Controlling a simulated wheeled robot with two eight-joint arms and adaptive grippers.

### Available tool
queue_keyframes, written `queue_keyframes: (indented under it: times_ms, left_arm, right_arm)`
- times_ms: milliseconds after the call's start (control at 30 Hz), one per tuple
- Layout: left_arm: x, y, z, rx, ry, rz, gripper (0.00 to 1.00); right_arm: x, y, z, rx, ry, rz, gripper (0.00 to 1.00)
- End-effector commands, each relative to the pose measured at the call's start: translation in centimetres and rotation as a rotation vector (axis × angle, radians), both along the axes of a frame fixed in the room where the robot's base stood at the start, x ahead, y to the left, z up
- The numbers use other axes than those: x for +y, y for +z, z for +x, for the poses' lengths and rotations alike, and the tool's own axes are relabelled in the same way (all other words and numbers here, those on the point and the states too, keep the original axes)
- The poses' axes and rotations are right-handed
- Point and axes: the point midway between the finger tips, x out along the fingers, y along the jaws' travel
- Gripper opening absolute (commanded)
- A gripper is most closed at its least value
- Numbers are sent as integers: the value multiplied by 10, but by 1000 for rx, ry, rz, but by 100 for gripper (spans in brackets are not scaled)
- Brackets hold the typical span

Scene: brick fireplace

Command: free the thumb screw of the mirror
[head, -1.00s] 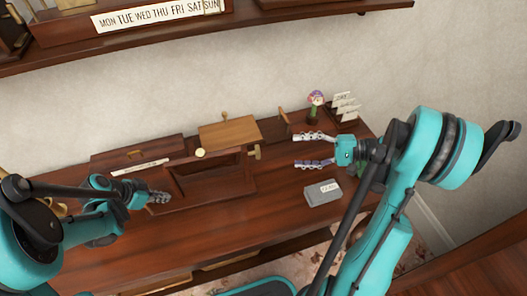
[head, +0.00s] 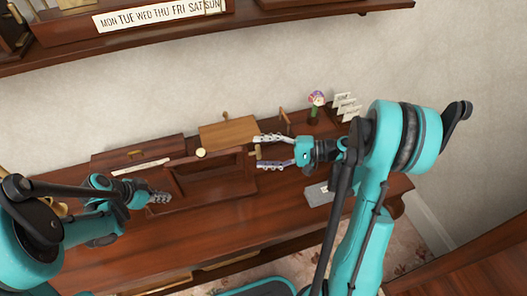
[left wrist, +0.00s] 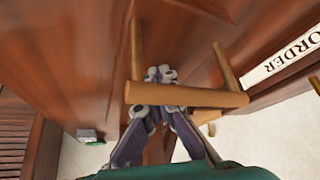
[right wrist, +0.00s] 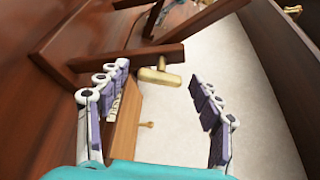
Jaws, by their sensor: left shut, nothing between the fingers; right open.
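The mirror (head: 208,178) appears as a dark wooden frame on the desk; I cannot make out its glass clearly. A brass T-shaped thumb screw shows in the right wrist view (right wrist: 158,76), at the side of a dark wooden post. My right gripper (head: 260,152) is open at the right of the mirror, fingers pointing left. In the right wrist view the screw lies between or just beyond its fingertips, without clear contact. My left gripper (head: 160,197) is shut and empty at the mirror's left. In the left wrist view its fingers pass behind a wooden handle bar (left wrist: 185,95).
A tan wooden panel (head: 228,133) stands behind the mirror. A grey box (head: 317,193) lies under my right arm. A small figurine (head: 316,99) and a card rack (head: 346,106) stand at the back right. A shelf (head: 270,32) runs above. The desk's front left is clear.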

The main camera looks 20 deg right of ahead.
Motion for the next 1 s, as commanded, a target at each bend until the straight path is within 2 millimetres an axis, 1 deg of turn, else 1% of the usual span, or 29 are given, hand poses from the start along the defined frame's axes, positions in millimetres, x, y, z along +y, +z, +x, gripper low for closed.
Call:
queue_keyframes:
  times_ms: [100,167,200,300,467,567,700,800,900,1000]
  left_arm:
    - [0,-1,0,0,-1,1,0]
    - [0,-1,0,0,-1,1,0]
    - [0,0,0,0,0,1,0]
    - [0,-1,0,0,-1,1,0]
    - [0,0,0,0,-1,1,0]
    - [0,-1,0,1,-1,1,0]
    - [0,0,0,1,-1,1,0]
    - [0,0,0,1,-1,0,0]
    - [0,0,0,0,-1,0,0]
    - [0,0,0,0,-1,0,0]
  right_arm:
    - [0,0,0,0,0,0,66]
    - [0,0,0,0,0,0,50]
    - [0,0,0,0,0,0,39]
    - [0,0,0,0,0,0,16]
    - [0,0,0,-13,1,0,15]
    - [0,-2,-1,-92,2,-4,15]
    - [0,-3,-1,-268,3,-13,15]
    - [0,-3,-1,-365,3,-18,15]
    - [0,-3,-1,-414,2,-21,15]
    - [0,-3,-1,-423,2,-23,15]
